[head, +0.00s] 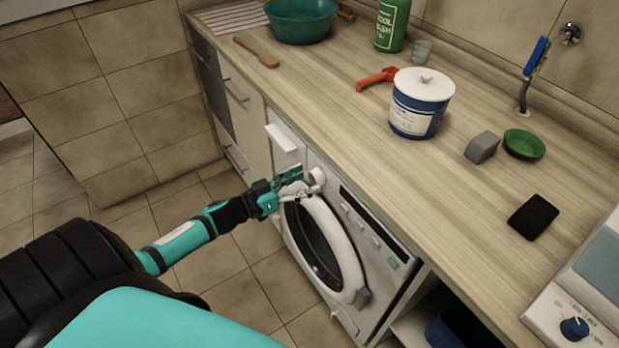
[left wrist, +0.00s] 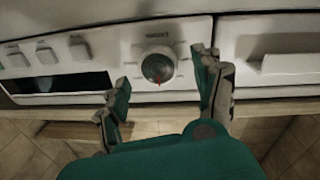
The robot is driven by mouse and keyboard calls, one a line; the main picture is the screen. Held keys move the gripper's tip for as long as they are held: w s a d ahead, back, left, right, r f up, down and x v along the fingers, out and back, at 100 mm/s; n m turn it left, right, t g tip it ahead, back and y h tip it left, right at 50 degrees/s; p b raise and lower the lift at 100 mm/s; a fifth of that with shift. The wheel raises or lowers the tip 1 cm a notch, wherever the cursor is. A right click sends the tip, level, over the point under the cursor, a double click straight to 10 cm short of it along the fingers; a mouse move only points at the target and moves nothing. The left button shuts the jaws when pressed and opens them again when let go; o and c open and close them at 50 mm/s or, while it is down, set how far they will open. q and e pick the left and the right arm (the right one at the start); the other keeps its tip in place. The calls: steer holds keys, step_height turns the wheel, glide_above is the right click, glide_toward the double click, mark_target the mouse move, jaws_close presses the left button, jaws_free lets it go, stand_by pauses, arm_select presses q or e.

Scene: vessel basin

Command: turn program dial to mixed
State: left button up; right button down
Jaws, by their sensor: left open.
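The program dial (left wrist: 158,65) is a round knob on the washing machine's white front panel. In the left wrist view it sits just beyond my open fingers, with a small red mark at its lower edge. The lettering around it is too small to read. In the head view the dial (head: 317,177) shows at the top left of the washing machine (head: 354,250). My left gripper (head: 296,184) is beside it; in the left wrist view the gripper (left wrist: 162,92) is open and empty, one finger on each side below the dial. My right gripper is not in view.
The detergent drawer (head: 284,139) is left of the dial in the head view. Several buttons (left wrist: 47,53) and a dark display (left wrist: 57,83) share the panel. The wooden counter (head: 330,120) runs above, holding a white-lidded tub (head: 417,115) and a green bowl (head: 524,144).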

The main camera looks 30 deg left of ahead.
arm_select(q)
steer(key=shift+x, duration=0.85)
steer(key=shift+w+d, duration=0.1)
steer(key=shift+w, duration=0.1)
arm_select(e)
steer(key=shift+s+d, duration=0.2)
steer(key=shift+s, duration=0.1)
arm_select(q)
steer(key=c, duration=1.2)
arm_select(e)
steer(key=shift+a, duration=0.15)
arm_select(q)
steer(key=shift+m, duration=0.3)
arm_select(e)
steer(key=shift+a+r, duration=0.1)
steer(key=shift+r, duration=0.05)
